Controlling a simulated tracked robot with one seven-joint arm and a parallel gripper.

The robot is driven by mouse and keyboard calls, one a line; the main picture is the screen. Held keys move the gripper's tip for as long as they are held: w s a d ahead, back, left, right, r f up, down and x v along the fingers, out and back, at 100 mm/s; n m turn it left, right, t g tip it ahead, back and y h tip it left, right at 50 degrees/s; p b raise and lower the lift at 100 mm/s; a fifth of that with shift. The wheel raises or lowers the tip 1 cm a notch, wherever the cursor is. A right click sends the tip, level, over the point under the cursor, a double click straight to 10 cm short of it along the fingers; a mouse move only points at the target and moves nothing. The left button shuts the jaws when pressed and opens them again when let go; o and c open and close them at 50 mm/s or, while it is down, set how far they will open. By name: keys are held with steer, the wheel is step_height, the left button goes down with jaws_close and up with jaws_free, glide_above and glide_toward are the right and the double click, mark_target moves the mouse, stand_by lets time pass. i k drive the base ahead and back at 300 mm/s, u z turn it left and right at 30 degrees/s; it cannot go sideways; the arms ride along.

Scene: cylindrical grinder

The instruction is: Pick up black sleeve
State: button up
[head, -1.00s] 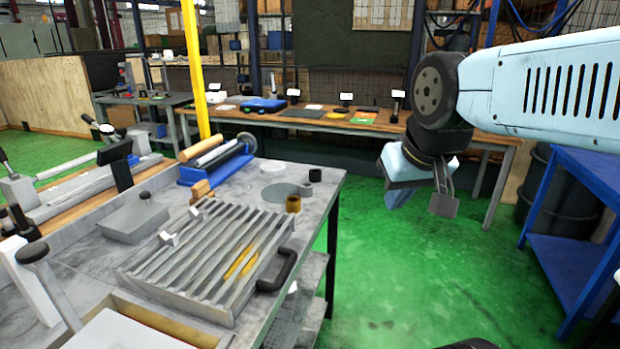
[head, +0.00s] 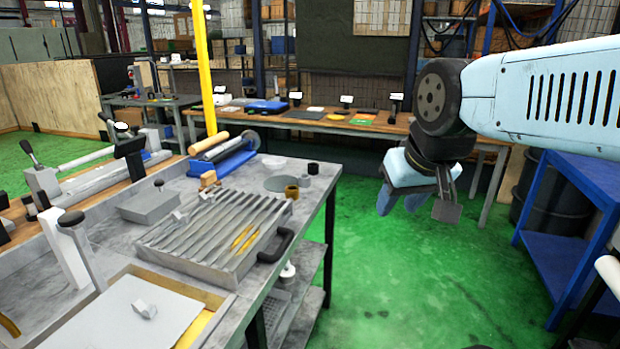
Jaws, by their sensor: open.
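The black sleeve (head: 313,168) is a small dark cylinder standing near the far right corner of the grey machine table (head: 317,200). A brass sleeve (head: 291,193) and a small grey piece (head: 304,181) stand just in front of it. My gripper (head: 420,205) hangs over the green floor, to the right of the table and well apart from the sleeve. Its jaws are open and empty, one finger to the left and one to the right.
A ribbed grey tray (head: 215,228) with a black handle (head: 277,246) lies on the table. A blue roller stand (head: 225,160) is behind it. A workbench (head: 300,118) runs along the back, and a blue table (head: 575,215) stands at right. Green floor lies clear between.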

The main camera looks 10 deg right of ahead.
mark_target(313, 168)
steer(key=k, duration=0.95)
steer(key=z, duration=0.3)
steer(key=i, duration=0.85)
steer(key=z, duration=0.55)
steer(key=i, duration=1.9)
steer(key=u, duration=0.6)
